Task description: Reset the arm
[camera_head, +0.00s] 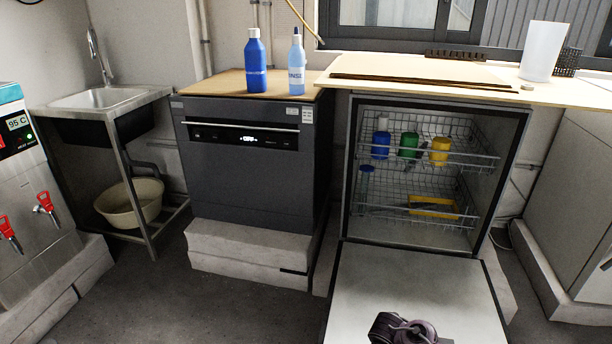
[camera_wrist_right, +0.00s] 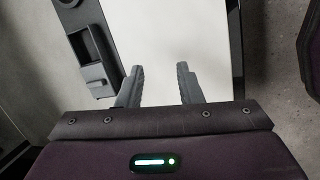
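My right gripper (camera_wrist_right: 162,78) is open in the right wrist view, with its two dark fingers apart and nothing between them. Behind the fingers lies the pale inner face of the open door (camera_wrist_right: 160,30). In the head view a dark part of my arm shows at the bottom edge, in front of the lowered door (camera_head: 412,275); the fingers are not clear there. My left gripper is not in view.
The open machine (camera_head: 345,170) has wire racks holding blue, green and yellow cups (camera_head: 440,150). A closed dark dishwasher (camera_head: 245,160) stands left, with two blue bottles (camera_head: 256,65) above. A sink (camera_head: 105,98) and a water heater (camera_head: 30,190) are further left. Floor before the dishwasher is clear.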

